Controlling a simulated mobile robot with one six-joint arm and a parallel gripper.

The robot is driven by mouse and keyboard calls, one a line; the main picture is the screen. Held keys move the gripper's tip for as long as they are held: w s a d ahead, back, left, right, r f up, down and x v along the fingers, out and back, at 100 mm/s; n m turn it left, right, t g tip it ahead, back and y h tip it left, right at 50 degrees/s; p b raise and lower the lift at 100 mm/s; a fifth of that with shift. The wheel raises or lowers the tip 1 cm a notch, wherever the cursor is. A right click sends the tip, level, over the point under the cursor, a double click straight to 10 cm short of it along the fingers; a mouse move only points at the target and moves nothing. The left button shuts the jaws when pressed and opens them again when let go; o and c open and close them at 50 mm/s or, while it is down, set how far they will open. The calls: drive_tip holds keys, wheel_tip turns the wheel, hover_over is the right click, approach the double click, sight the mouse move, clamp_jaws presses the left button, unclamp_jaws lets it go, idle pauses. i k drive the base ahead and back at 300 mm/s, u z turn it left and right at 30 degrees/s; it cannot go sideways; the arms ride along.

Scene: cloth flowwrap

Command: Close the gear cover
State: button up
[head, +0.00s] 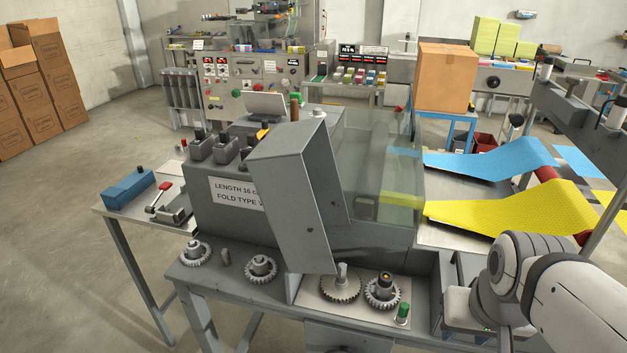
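The gear cover (290,190) is a grey sheet-metal box stood up on end and tilted, at the front of the wrapping machine. It is open, with the gears below it exposed. A dark toothed gear (341,289) sits on a light plate near the cover's lower edge. A second gear (383,292) with a brass-coloured centre sits to its right. My white and grey arm comes in at the lower right, to the right of the gears and apart from the cover. I cannot make out any gripper fingers.
Two more gears, one at left (195,254) and one nearer (261,268), sit on the front ledge beside a small peg. A green-topped knob (402,314) stands right of the gears. A clear guard (383,170) rises behind the cover. Yellow cloth (510,210) lies at right.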

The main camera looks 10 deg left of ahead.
sight(293, 170)
drive_tip(key=u, duration=0.15)
drive_tip(key=k, duration=0.25)
drive_tip(key=z, duration=1.85)
drive_tip(key=k, duration=1.85)
drive_tip(key=u, duration=1.5)
drive_tip(key=i, duration=1.5)
drive_tip(key=u, duration=0.05)
